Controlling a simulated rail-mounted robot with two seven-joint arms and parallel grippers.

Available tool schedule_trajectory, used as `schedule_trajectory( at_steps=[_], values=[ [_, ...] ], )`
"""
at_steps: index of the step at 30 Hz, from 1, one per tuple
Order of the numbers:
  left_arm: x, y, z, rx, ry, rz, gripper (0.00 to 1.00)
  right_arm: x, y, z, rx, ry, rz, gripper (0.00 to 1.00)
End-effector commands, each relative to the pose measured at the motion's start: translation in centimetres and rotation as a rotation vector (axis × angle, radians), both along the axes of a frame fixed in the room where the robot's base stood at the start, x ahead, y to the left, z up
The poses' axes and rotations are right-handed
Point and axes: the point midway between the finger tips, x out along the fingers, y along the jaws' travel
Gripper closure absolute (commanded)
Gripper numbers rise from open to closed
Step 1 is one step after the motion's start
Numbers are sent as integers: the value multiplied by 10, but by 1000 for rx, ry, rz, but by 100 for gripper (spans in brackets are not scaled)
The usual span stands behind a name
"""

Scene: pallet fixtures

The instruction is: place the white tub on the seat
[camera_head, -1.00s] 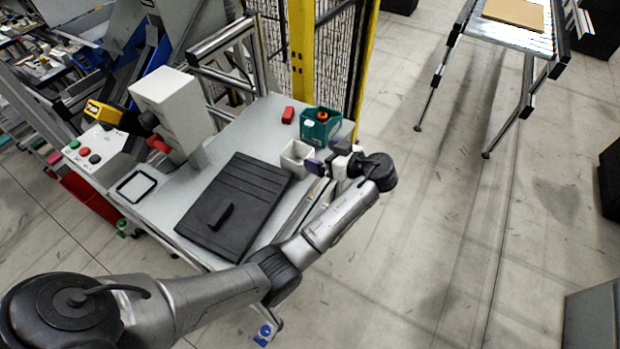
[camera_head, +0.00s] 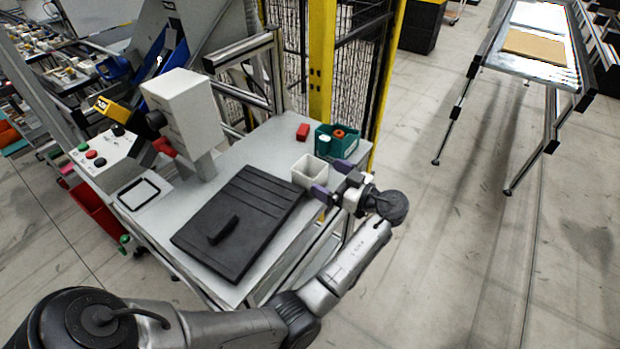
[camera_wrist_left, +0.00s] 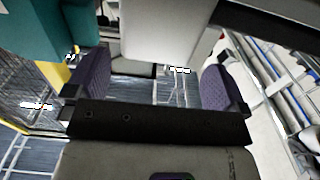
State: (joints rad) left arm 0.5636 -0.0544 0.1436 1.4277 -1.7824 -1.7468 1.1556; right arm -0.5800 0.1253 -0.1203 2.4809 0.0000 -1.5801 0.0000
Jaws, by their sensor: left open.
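The white tub (camera_head: 310,172) stands upright on the grey worktop near its right edge. My left gripper (camera_head: 333,180) is at the tub's right side, with its purple-padded fingers open. In the left wrist view, the tub (camera_wrist_left: 165,30) fills the upper middle, and the open fingers (camera_wrist_left: 156,82) are spread apart below it, not closed on it. A black-outlined square (camera_head: 139,193) on the worktop's left side looks like the seat and is empty. My right gripper is not in view.
A teal bin (camera_head: 348,147) with orange items stands just behind the tub. A red block (camera_head: 303,131) lies beside the bin. A black ribbed panel with a handle (camera_head: 237,222) lies mid-worktop.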

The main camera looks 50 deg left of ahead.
Motion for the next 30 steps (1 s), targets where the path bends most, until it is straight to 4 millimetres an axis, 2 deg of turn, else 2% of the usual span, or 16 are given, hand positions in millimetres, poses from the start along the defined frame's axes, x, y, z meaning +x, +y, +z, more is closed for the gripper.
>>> schedule_trajectory(
  at_steps=[3,11,23,30],
  values=[
    [-4,9,0,-1,0,0,0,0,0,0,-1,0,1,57],
    [-6,18,-1,0,0,0,0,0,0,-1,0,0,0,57],
    [-18,61,-4,-2,-2,1,0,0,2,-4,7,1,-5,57],
    [-19,63,-4,-2,-1,-1,0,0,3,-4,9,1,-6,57]
  ],
)
